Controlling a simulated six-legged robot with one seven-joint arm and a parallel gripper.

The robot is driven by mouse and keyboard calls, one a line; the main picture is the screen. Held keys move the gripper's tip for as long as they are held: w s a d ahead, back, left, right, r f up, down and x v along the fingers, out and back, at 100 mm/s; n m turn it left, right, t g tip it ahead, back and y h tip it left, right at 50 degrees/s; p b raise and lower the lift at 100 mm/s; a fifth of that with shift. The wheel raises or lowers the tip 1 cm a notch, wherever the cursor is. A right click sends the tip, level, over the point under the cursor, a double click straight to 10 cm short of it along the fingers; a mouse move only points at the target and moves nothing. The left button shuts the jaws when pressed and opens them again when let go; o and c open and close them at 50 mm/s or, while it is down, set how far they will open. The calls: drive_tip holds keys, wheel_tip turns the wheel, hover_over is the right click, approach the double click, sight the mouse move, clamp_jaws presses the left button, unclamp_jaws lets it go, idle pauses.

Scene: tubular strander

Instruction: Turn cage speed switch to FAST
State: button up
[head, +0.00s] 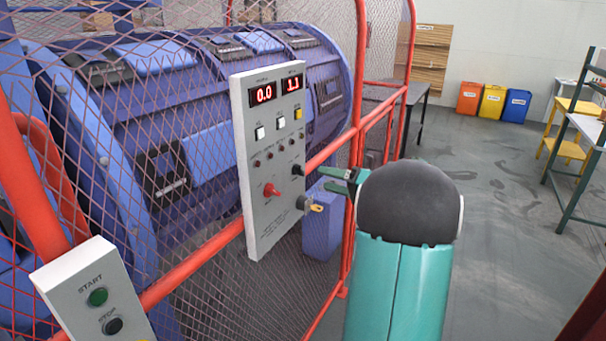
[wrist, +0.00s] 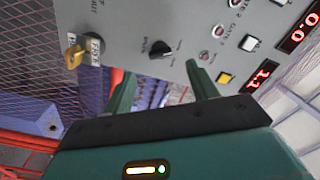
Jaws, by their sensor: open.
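A grey control panel (head: 268,222) hangs on the red-framed mesh guard. Its black rotary knob (head: 297,170) sits at the right edge, and it also shows in the wrist view (wrist: 160,47). I cannot read for certain which one is the cage speed switch. My gripper (head: 324,178) is open and empty, close to the panel. In the wrist view its fingertips (wrist: 157,70) straddle the black knob's line, apparently short of it.
The panel also carries a red knob (head: 270,190), a yellow button (head: 298,114), white buttons and red displays. A START/STOP box (head: 95,292) is at lower left. Mesh and a red rail (head: 190,265) flank the panel. Open floor (head: 490,240) lies to the right.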

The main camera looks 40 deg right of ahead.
sight(302, 173)
drive_tip(key=x, duration=0.7)
drive_tip(key=shift+w+a, duration=0.2)
drive_tip(key=shift+w, duration=0.15)
drive_tip(key=c, duration=1)
